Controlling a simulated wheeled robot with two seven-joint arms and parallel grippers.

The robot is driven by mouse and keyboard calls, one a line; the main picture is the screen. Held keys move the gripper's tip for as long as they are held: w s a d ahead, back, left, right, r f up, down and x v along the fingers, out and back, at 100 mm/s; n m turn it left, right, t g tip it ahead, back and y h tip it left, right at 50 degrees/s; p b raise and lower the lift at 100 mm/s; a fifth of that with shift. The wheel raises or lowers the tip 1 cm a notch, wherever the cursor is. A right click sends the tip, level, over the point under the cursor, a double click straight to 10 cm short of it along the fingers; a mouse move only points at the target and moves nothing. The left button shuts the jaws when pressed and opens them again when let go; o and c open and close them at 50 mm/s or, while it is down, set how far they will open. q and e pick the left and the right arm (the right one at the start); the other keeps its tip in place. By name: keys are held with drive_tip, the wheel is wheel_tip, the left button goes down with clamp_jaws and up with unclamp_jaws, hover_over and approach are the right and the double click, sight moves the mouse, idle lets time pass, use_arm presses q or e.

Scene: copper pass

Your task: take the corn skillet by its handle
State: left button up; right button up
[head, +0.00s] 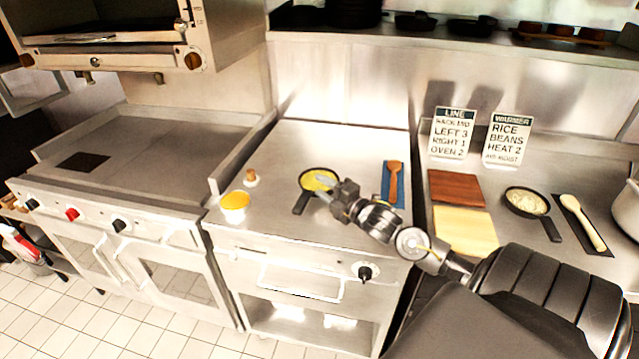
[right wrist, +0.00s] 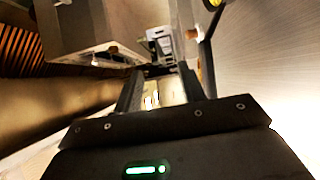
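The corn skillet (head: 319,179), a small black pan with yellow filling, sits on the steel counter in the middle of the head view. Its dark handle (head: 301,204) points toward the front left. My right gripper (head: 322,184) reaches in from the right and is over the skillet's right side in the head view; its height above the pan is hard to tell. In the right wrist view the two fingers (right wrist: 162,88) are apart with nothing between them. A strip of yellow and black (right wrist: 209,22), likely the skillet, shows at the upper right there. My left gripper is not in view.
A yellow bowl (head: 235,201) and a small wooden-topped item (head: 251,178) stand left of the skillet. A wooden spoon (head: 394,180) lies on a blue mat to the right. Farther right are boards (head: 464,230), a pale-filled skillet (head: 526,203) and two signs (head: 453,133).

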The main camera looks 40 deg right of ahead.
approach(302, 193)
drive_tip(key=w, duration=0.3)
drive_tip(key=shift+w+a+r+p, duration=0.1)
drive_tip(key=shift+w+a+p, duration=0.1)
drive_tip(key=shift+p, duration=0.15)
drive_tip(key=shift+d+f, duration=0.1)
drive_tip(key=shift+f, duration=0.6)
drive_tip(key=shift+w+d+r, duration=0.1)
drive_tip(key=shift+w+r, duration=0.2)
drive_tip(key=shift+w, duration=0.1)
drive_tip(key=shift+w+f, duration=0.15)
drive_tip(key=shift+w, duration=0.1)
drive_tip(key=w+p, duration=0.1)
drive_tip(key=w, duration=0.1)
drive_tip(key=w+p, duration=0.1)
drive_tip(key=w, duration=0.2)
drive_tip(key=shift+w+a, duration=0.15)
drive_tip(key=shift+a, duration=0.1)
drive_tip(key=shift+w, duration=0.25)
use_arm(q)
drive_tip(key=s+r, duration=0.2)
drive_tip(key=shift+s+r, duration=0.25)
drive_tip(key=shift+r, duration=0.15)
use_arm(e)
drive_tip(key=shift+c, duration=0.3)
